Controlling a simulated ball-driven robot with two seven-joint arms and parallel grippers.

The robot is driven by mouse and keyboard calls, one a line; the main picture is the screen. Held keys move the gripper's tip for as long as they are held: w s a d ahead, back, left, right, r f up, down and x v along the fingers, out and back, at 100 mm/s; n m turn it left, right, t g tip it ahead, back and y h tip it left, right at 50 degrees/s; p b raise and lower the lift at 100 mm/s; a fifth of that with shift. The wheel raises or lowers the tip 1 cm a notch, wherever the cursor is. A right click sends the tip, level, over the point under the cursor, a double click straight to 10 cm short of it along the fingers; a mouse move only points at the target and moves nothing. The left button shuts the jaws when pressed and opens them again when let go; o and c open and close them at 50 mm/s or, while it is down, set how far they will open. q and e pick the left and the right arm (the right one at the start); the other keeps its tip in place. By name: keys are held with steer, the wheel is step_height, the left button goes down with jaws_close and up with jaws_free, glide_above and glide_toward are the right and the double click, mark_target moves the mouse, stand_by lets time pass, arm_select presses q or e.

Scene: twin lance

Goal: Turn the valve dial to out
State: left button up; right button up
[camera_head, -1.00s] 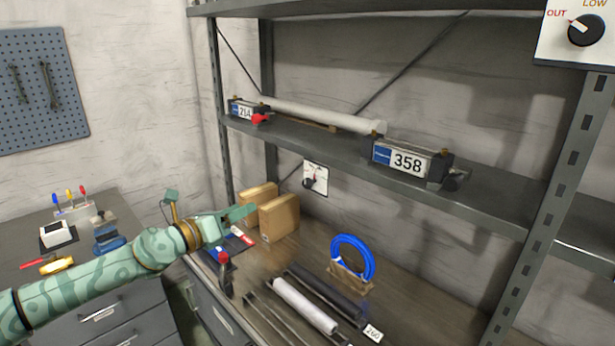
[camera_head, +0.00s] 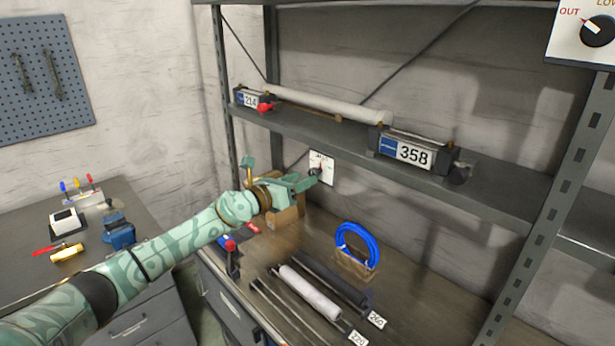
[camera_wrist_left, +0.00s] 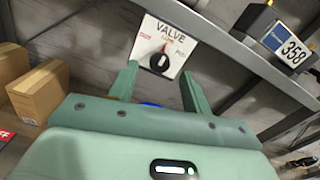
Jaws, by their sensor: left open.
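The valve dial is a black knob with a white mark on a white plate (camera_head: 329,167) on the back wall below the shelf. My right gripper is out of view.
A second white panel (camera_head: 572,42) at top right has a black dial with its mark toward OUT. The shelf above bears unit 358 (camera_head: 412,153) and a long white tube (camera_head: 330,104). Cardboard boxes (camera_wrist_left: 38,92) stand left of the gripper; a blue coil (camera_head: 358,243) stands right on the bench.

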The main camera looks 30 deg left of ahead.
mark_target(311, 174)
arm_select(q)
steer(key=x, duration=0.3)
steer(key=shift+w+b, duration=0.1)
steer(key=shift+b, duration=0.2)
steer(key=c, duration=1)
